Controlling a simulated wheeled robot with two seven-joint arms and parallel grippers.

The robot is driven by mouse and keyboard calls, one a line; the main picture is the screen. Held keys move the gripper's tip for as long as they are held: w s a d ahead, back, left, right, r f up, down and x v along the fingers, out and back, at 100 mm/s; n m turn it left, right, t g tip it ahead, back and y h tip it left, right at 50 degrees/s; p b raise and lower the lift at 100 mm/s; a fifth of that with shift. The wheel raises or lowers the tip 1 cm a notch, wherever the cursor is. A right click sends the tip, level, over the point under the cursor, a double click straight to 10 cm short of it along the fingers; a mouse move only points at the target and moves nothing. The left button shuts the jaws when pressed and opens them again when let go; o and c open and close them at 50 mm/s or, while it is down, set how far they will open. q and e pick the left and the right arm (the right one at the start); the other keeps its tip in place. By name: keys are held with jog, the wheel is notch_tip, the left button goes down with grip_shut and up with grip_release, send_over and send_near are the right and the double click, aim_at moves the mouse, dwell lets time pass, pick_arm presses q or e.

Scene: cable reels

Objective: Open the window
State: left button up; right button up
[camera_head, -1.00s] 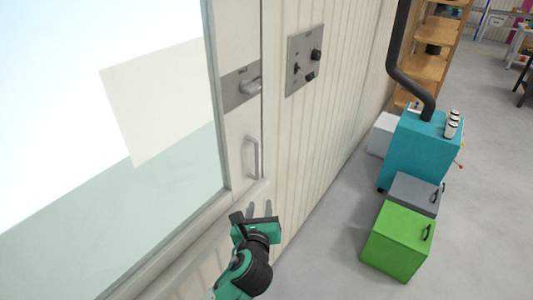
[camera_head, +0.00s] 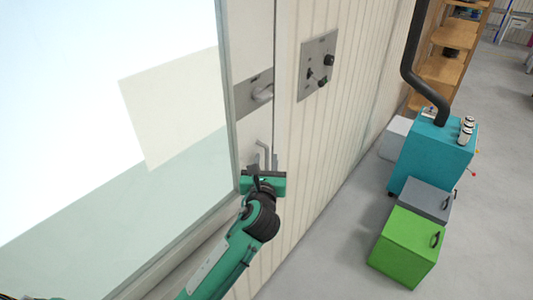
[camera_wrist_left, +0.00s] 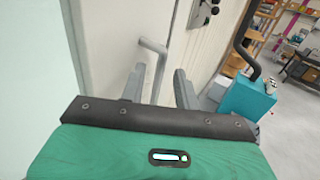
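The large window (camera_head: 110,130) fills the left of the head view, in a pale frame, and looks shut. A grey pull handle (camera_head: 263,152) is on the frame's right side. My right gripper is not in view.
A switch panel (camera_head: 318,65) is on the wall right of the window. A teal machine (camera_head: 432,155) with a black pipe (camera_head: 411,55), a grey box (camera_head: 425,198) and a green box (camera_head: 406,246) stand along the wall. The grey floor (camera_head: 490,235) to the right is clear.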

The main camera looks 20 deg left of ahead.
pick_arm(q)
jog(key=shift+x, duration=1.1)
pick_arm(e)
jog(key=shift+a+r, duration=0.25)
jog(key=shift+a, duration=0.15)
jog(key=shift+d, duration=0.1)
pick_arm(q)
jog(key=c, duration=0.7)
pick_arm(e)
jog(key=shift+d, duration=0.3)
